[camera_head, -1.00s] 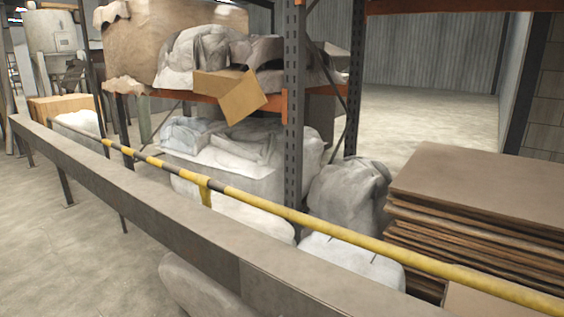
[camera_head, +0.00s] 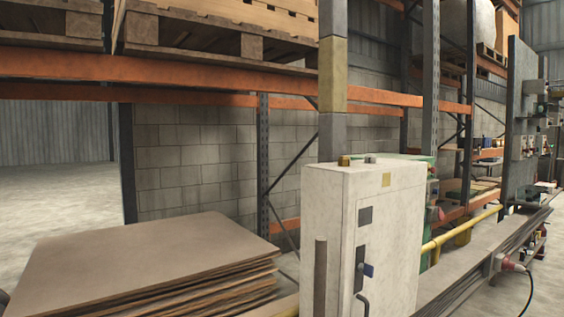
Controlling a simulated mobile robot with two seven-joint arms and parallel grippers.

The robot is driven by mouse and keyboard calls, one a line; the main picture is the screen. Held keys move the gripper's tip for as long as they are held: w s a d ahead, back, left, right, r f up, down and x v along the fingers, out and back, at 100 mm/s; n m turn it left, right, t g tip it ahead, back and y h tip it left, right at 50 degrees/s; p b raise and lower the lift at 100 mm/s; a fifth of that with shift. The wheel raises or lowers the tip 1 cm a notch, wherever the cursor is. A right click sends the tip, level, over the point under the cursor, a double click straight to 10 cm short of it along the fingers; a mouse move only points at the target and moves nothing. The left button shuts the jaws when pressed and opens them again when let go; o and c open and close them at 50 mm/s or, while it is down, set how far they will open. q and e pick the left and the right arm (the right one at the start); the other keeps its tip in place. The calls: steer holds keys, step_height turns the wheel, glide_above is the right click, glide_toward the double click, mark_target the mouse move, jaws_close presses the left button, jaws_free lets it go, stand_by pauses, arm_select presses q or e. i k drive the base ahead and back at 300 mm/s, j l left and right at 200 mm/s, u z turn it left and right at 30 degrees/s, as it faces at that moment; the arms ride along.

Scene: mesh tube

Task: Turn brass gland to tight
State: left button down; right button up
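A pale electrical cabinet (camera_head: 392,230) stands right of centre. A small brass-coloured fitting (camera_head: 344,161) sits on its top near the left corner. It may be the brass gland, but it is too small to tell, and so is whether it is tight. A small grey fitting (camera_head: 370,158) sits just right of it. Neither of my grippers is in view.
A stack of brown sheets (camera_head: 150,257) lies at the lower left. A yellow rail (camera_head: 462,229) runs right of the cabinet. Orange pallet racking (camera_head: 200,77) spans behind. A red plug (camera_head: 508,264) and dark cable are at the lower right. Open floor (camera_head: 60,180) shows at the far left.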

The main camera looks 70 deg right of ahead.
mark_target(343, 161)
steer(key=l+z, duration=0.1)
steer(key=z, duration=2.05)
steer(key=l, duration=0.05)
